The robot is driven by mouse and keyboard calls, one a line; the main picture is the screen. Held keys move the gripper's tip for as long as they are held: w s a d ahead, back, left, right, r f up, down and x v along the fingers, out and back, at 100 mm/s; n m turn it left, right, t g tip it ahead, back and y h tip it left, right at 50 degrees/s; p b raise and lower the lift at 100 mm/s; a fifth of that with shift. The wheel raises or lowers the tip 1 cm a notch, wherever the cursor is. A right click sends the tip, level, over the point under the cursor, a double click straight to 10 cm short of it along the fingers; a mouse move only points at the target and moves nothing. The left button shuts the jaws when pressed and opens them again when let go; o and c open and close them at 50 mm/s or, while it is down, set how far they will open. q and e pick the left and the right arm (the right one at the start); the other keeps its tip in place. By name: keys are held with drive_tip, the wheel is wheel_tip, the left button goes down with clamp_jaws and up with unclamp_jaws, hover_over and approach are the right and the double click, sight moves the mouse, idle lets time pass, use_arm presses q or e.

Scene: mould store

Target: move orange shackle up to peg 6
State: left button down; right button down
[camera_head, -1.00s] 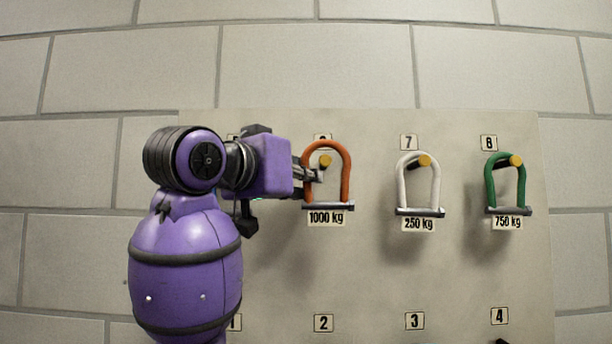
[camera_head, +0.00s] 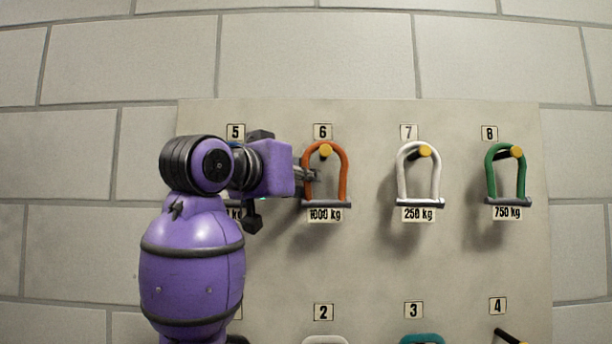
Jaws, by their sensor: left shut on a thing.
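The orange shackle (camera_head: 344,176) is upright at peg 6 (camera_head: 325,151), below the number 6 plate. The yellow peg tip shows inside the arch, close under its top; I cannot tell whether the arch bears on the peg. A grey pin closes the shackle's bottom, with a 1000 kg tag (camera_head: 325,215) under it. My left gripper (camera_head: 312,176) comes in from the left and is shut on the shackle's left leg. My right gripper is not in view.
A white shackle (camera_head: 401,177) hangs on peg 7 and a green shackle (camera_head: 491,178) on peg 8. My arm hides most of position 5. Below, tops of a white shackle (camera_head: 325,340) and a teal one (camera_head: 421,338) show; peg 4 (camera_head: 508,337) looks bare.

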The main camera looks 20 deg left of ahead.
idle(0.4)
use_arm(q)
drive_tip(key=c, duration=1.7)
unclamp_jaws()
drive_tip(key=shift+c, duration=0.2)
drive_tip(key=v, duration=1.2)
